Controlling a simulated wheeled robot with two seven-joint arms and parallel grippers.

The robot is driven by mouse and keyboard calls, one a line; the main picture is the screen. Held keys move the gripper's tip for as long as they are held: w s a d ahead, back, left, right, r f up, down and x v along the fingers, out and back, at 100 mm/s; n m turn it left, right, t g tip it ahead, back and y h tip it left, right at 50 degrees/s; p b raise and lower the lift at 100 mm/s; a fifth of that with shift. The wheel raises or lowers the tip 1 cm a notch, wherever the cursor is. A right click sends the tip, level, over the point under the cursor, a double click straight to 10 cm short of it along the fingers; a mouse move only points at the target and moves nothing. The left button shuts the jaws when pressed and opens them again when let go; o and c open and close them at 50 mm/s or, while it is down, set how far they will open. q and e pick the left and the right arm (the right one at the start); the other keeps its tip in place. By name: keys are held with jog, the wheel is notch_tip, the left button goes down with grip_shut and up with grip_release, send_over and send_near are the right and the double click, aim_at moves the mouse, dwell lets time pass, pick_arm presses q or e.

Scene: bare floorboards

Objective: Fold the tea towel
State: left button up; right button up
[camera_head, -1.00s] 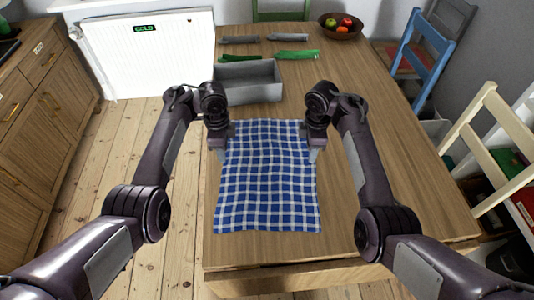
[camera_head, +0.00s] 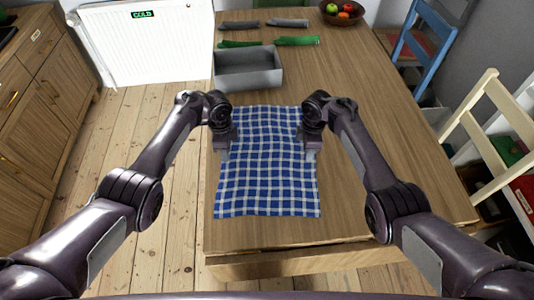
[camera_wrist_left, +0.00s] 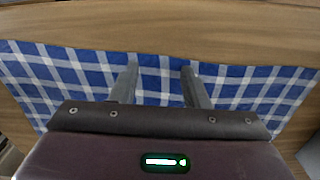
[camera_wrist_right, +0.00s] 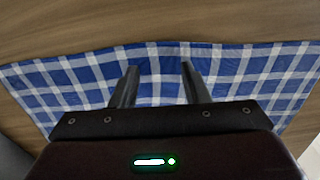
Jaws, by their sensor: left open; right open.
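The tea towel (camera_head: 267,180) is blue with a white check and lies spread flat on the wooden table. My left gripper (camera_head: 224,152) is open at the towel's left edge, towards its far half. My right gripper (camera_head: 311,152) is open at the right edge, about level with the left one. In the left wrist view the towel (camera_wrist_left: 235,88) lies under the two parted fingers (camera_wrist_left: 160,72). In the right wrist view the towel (camera_wrist_right: 235,65) also lies under parted fingers (camera_wrist_right: 155,70). I cannot tell whether the fingers touch the cloth.
A grey open box (camera_head: 248,72) stands just beyond the towel's far edge. Green and grey items (camera_head: 297,41) lie behind it, and a fruit bowl (camera_head: 341,12) is at the far right. Chairs (camera_head: 424,45) stand along the right side. The table's near end (camera_head: 300,240) is clear.

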pick_arm(q)
jog(key=shift+f, duration=0.1)
jog(key=shift+f, duration=0.1)
pick_arm(e)
jog(key=shift+f, duration=0.2)
pick_arm(q)
grip_shut()
pick_arm(e)
grip_shut()
pick_arm(q)
jog(key=shift+r, duration=0.2)
pick_arm(e)
jog(key=shift+r, duration=0.2)
